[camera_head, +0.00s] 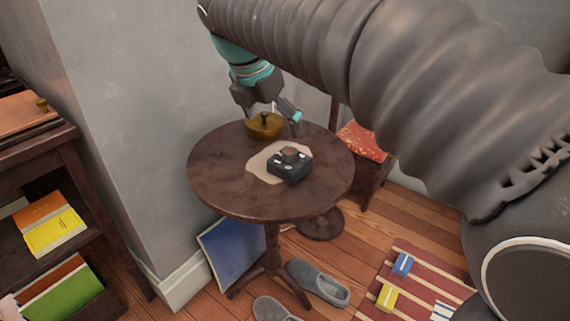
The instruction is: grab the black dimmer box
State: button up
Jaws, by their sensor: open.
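The black dimmer box (290,167) sits on a pale cloth (262,178) on the round dark wooden table (225,185). It has a reddish-brown knob on top and small light marks on its front side. My gripper (274,122) hangs over the back of the table, behind and a little left of the box. It is open, with its fingers apart around a brass-coloured lidded pot (264,128). I cannot tell whether the fingers touch the pot. The gripper is apart from the dimmer box.
A grey wall (140,120) stands close behind and left of the table. A bookshelf (65,145) is at the left, a chair with a red cushion (363,141) at the right.

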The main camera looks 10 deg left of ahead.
aim_at(288, 152)
jog(key=b+x, duration=0.1)
jog(key=x, duration=0.6)
jog(key=shift+w+d+f+b, duration=0.1)
jog(key=shift+f+b, duration=0.2)
jog(key=shift+f, duration=0.05)
jog(key=shift+w+b+x, duration=0.1)
jog(key=shift+b+x, duration=0.3)
jog(key=shift+x, duration=1)
jog(key=shift+w+b+x, duration=0.15)
jog(key=shift+b+x, duration=0.2)
jog(key=shift+x, duration=1.05)
jog(key=shift+d+r, duration=0.1)
jog(key=shift+d, duration=0.1)
jog(key=c, duration=1.1)
